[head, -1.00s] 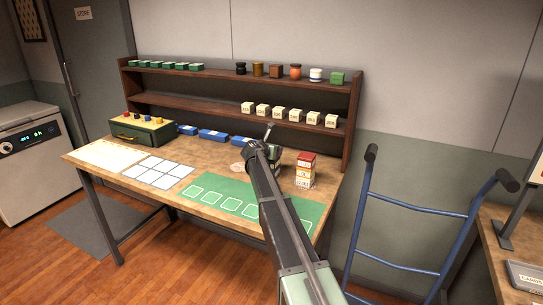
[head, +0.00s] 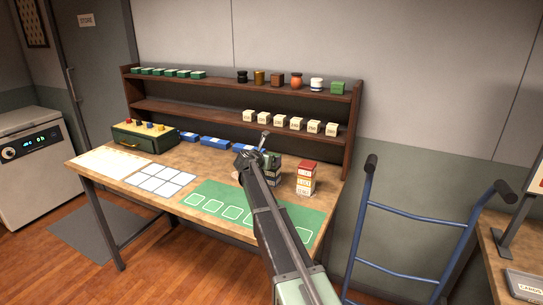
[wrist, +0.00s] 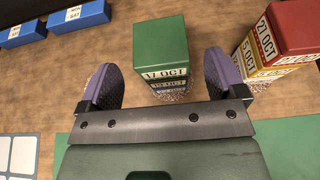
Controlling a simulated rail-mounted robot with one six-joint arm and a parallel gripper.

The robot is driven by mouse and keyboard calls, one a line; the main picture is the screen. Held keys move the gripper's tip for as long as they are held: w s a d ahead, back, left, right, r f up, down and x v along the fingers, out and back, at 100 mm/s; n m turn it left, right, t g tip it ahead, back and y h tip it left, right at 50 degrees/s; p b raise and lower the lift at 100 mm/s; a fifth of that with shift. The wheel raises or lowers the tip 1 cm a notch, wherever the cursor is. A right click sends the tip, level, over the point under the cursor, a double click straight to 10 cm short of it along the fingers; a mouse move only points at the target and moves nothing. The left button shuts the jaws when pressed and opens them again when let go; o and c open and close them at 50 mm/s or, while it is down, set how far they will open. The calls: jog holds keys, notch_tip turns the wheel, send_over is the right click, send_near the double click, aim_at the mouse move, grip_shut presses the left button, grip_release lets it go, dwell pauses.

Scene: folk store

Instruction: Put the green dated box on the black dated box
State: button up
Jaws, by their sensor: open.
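The green dated box (wrist: 160,42), marked 17 OCT, is on top of a stack in the wrist view. A dark dated box (wrist: 168,85) shows directly under it, with another label partly visible lower down. The stack also shows in the head view, partly hidden by my arm, with dark sides (head: 273,175). My gripper (wrist: 161,62) is open. Its two purple pads are on either side of the near part of the stack, with visible gaps to the green box. In the head view my gripper (head: 261,152) is at the stack's left.
A red, yellow and white stack (head: 306,178) stands close on the right. Blue dated boxes (head: 215,142) lie to the left. A green mat (head: 245,205) and white squares (head: 160,180) are in front. A wooden shelf (head: 200,112) stands behind. A blue hand truck (head: 410,235) is at the right.

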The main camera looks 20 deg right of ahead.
jog(key=p+v, duration=0.2)
jog(key=v, duration=0.4)
jog(key=s+a+f+m+g+y, duration=0.1)
jog(key=s+a+f+m, duration=0.1)
jog(key=s+m, duration=0.3)
jog(key=s+a+f+m+g+y, duration=0.2)
jog(key=s+a+f+m, duration=0.1)
jog(key=s, duration=0.6)
jog(key=s+a+f+m+g+y, duration=0.1)
jog(key=s+a+f+m+g, duration=0.1)
jog(key=s+m, duration=0.4)
jog(key=shift+s+a+f+m, duration=0.1)
jog(key=shift+s+a+m, duration=0.05)
jog(key=shift+s+a, duration=0.3)
jog(key=shift+s+a+f+m, duration=0.1)
jog(key=shift+s+a+m, duration=0.1)
jog(key=shift+s, duration=0.35)
jog(key=s+a+f+m+g+y, duration=0.1)
jog(key=s+a+m+g+y, duration=0.1)
jog(key=s+a+m, duration=0.3)
jog(key=s+a+f+m+g+y, duration=0.2)
jog(key=s+a+m+y, duration=0.2)
jog(key=s, duration=0.9)
jog(key=shift+s+a+m, duration=0.25)
jog(key=shift+a+m, duration=0.4)
jog(key=shift+m, duration=0.6)
